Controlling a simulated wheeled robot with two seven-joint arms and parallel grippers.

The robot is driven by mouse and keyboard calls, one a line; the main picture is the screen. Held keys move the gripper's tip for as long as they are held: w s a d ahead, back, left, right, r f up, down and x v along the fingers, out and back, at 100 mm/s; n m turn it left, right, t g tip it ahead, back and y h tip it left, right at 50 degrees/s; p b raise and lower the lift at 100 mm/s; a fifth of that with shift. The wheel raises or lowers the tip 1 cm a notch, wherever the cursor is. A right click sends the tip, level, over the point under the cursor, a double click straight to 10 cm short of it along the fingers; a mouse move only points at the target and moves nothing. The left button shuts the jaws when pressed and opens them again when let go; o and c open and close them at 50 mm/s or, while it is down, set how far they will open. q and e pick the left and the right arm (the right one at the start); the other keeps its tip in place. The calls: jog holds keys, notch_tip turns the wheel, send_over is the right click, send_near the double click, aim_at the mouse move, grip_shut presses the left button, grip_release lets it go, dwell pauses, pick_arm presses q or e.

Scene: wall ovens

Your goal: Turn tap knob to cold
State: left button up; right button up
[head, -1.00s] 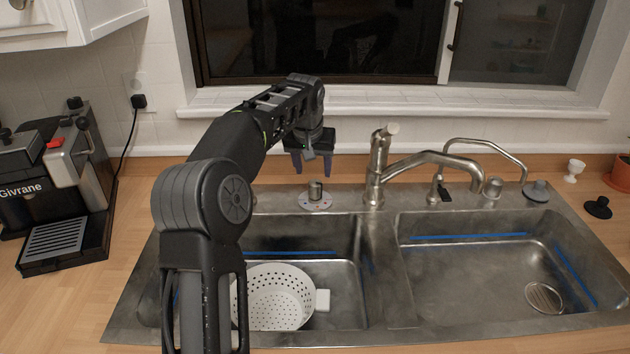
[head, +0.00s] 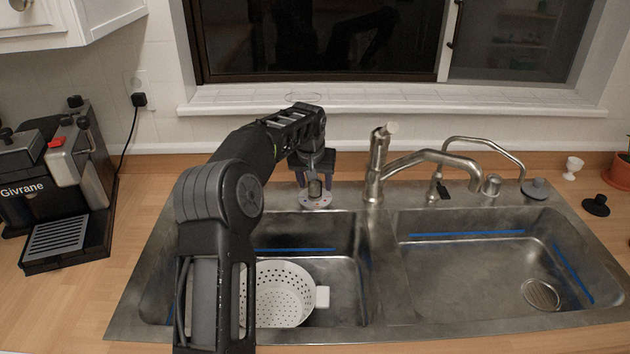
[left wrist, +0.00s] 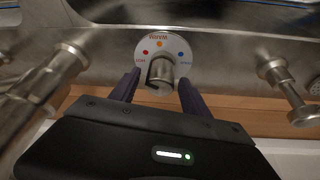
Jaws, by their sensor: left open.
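The tap knob (head: 315,188) is a short metal cylinder on a round white dial plate (head: 316,201), on the sink's back ledge left of the faucet (head: 375,165). In the left wrist view, the knob (left wrist: 161,74) stands in front of the dial plate (left wrist: 163,42), which carries red, orange and blue dots and upside-down lettering. My left gripper (head: 315,182) is open, its dark fingers on either side of the knob. The wrist view shows slim gaps between the fingers and the knob. The knob's pointing direction is unclear. My right gripper is not in view.
The double metal sink (head: 384,290) has a white colander (head: 280,290) in its left basin. A smaller curved tap (head: 488,143) stands right of the faucet. A coffee machine (head: 60,185) sits on the left counter. The window sill (head: 400,105) runs behind.

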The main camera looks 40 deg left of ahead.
pick_arm(q)
jog(key=shift+c, duration=0.4)
grip_shut()
